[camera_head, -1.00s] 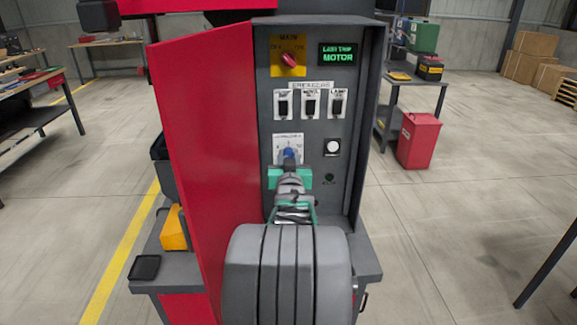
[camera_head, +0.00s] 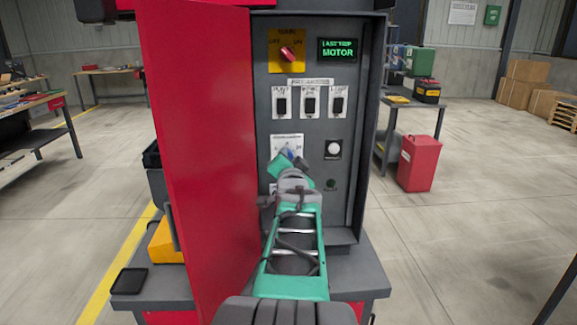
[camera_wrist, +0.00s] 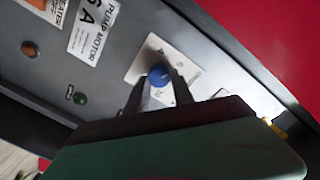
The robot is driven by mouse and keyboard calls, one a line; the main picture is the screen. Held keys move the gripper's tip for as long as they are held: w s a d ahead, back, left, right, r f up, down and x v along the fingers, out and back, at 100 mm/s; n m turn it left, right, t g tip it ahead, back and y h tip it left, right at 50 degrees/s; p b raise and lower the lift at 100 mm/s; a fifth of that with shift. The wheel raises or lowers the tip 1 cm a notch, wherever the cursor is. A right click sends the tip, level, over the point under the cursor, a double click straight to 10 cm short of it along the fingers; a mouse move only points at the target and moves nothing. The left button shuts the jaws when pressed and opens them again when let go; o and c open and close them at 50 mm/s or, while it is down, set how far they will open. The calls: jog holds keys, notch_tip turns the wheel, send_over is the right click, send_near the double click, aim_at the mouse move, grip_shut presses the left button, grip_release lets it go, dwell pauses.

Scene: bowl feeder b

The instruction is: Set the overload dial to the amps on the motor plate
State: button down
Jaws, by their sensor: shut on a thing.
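The overload dial is a small blue knob (camera_head: 288,153) on a white scale plate inside the open control cabinet. In the wrist view the blue knob (camera_wrist: 158,74) sits between my two dark fingers. My gripper (camera_wrist: 159,83) is shut on it and is turned at a slant to the panel. Fingers and hand hide much of the scale, so the dial's setting cannot be read.
The red cabinet door (camera_head: 205,150) stands open close to the left of my arm. Above the dial are three rocker switches (camera_head: 310,103), a red main switch (camera_head: 288,54) and a green display (camera_head: 338,50) reading LAST TRIP MOTOR. A white button (camera_head: 333,149) is right of the dial.

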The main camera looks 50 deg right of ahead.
dwell(0.4)
jog(key=c, duration=1.1)
grip_release()
jog(key=b+v, duration=0.1)
jog(key=v, duration=0.7)
jog(key=shift+d, duration=0.1)
